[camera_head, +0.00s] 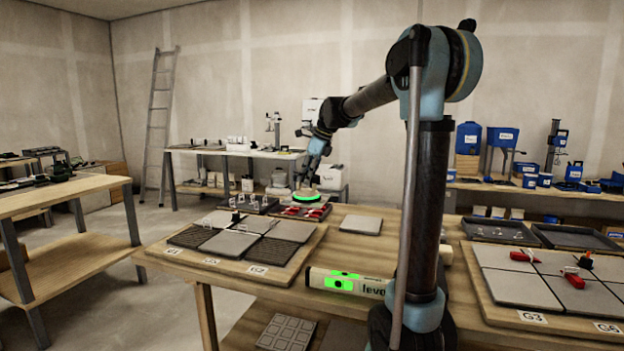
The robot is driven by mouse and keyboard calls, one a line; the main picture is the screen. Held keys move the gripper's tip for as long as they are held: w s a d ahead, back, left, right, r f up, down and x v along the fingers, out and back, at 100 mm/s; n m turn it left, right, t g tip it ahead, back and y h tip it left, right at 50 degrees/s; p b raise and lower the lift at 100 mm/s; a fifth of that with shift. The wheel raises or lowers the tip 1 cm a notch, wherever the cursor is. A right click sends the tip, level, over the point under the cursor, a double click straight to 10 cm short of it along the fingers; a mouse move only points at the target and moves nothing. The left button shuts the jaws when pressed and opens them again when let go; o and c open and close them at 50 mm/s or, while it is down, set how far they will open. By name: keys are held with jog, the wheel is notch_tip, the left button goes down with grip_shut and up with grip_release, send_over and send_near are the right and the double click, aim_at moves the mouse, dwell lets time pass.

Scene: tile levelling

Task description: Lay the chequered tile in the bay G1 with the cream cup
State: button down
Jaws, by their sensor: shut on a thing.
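My gripper (313,171) is above the back edge of the bench, shut on a pale cup with a glowing green ring (307,195), which I take for the cream cup. The cup is over or just behind a red-and-dark tray; I cannot tell whether it touches anything.
Plain grey tiles (230,243) lie on the left board beside ribbed beds. A level with green displays (345,280) lies between the boards. The right board (497,318) carries tiles with red clips (572,277).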

jog(key=s+a, duration=0.3)
jog(key=a, duration=1)
jog(key=s+a, duration=0.4)
jog(key=a, duration=0.9)
jog(key=s+a, duration=0.3)
jog(key=a, duration=1.1)
jog(key=shift+s, duration=0.35)
dwell(0.4)
jog(key=shift+f, duration=2.9)
dwell(0.3)
